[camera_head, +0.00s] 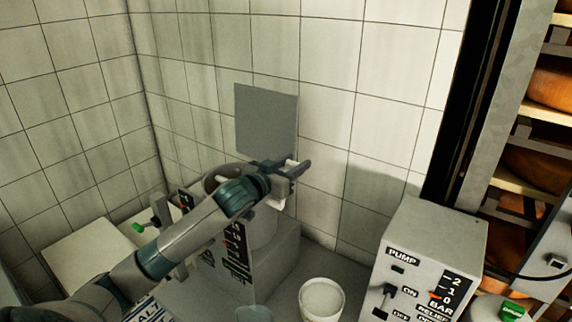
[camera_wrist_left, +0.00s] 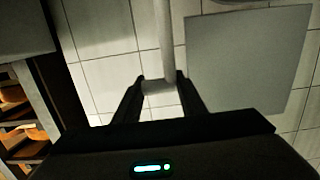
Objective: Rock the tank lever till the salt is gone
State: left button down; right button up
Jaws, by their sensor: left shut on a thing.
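My left gripper (camera_head: 288,170) reaches in from the left at the top of the tank and is shut on the pale lever (camera_head: 291,163). In the left wrist view the lever's pale rod (camera_wrist_left: 165,40) comes down from above, and its end sits between the two dark fingers (camera_wrist_left: 158,92). I cannot make out any salt inside the tank. My right gripper is not in view.
A grey pump box (camera_head: 425,245) with a switch and a bar scale stands at the right. A white tub (camera_head: 321,299) with pale contents is on the floor in front. A flat grey plate (camera_head: 266,121) is on the wall behind. Shelves with cheese wheels (camera_head: 545,88) are at far right.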

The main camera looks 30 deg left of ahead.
pick_arm(q)
jog(key=shift+w+d+f, duration=0.1)
jog(key=shift+w+f, duration=0.2)
jog(key=shift+w, duration=0.25)
jog(key=shift+w+d+f, duration=0.1)
jog(key=shift+w+f, duration=0.15)
jog(key=shift+w, duration=0.3)
jog(key=c, duration=1.5)
grip_release()
jog(key=o, duration=0.3)
jog(key=shift+w+d+f, duration=0.1)
jog(key=shift+w, duration=0.1)
